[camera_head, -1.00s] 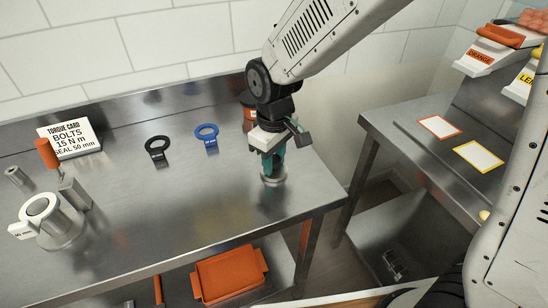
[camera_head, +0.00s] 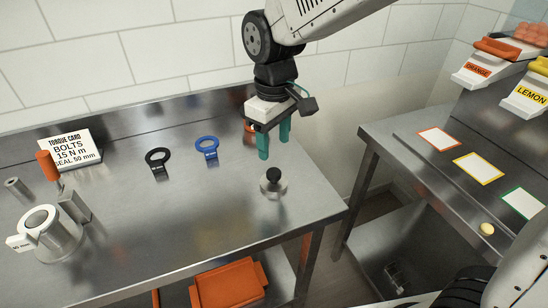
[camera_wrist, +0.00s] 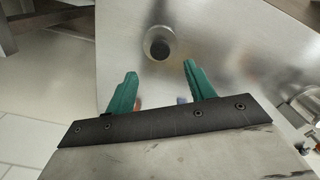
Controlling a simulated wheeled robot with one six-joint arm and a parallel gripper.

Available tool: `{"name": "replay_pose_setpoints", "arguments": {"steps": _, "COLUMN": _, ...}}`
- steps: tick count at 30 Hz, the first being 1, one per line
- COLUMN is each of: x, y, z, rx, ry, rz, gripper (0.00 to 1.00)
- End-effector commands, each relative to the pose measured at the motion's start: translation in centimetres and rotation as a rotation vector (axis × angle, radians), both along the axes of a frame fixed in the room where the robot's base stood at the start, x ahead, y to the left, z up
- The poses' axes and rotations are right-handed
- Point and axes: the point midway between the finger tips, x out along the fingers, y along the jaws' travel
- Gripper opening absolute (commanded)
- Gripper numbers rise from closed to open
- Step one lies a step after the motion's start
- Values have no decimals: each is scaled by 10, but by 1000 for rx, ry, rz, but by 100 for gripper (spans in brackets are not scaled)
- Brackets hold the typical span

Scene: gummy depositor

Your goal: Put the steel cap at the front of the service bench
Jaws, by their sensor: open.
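The steel cap (camera_head: 273,186) is a round steel disc with a black knob on top. It stands upright on the service bench (camera_head: 215,235), near the bench's right front corner. It also shows in the wrist view (camera_wrist: 159,43), beyond and between the fingertips. My gripper (camera_head: 274,150) has green fingers spread apart with nothing between them. It is above the bench, higher than the cap and a little behind it, apart from it. In the wrist view my gripper (camera_wrist: 158,70) is open and empty.
A black ring tool (camera_head: 158,158) and a blue ring tool (camera_head: 207,148) lie left of my gripper. A torque card (camera_head: 70,147) and a steel cylinder (camera_head: 50,232) stand further left. An orange tray (camera_head: 228,285) is below. The bench middle is clear.

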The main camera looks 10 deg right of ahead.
Motion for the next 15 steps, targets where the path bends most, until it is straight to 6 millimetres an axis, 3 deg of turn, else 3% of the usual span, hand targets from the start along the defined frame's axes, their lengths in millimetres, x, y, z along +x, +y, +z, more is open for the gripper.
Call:
{"name": "replay_pose_setpoints", "arguments": {"steps": 6, "x": 0, "y": 0, "z": 23, "rx": 0, "ry": 0, "rz": 0, "gripper": 54}}
{"name": "replay_pose_setpoints", "arguments": {"steps": 15, "x": -3, "y": -7, "z": 30, "rx": 2, "ry": -3, "rz": -18, "gripper": 54}}
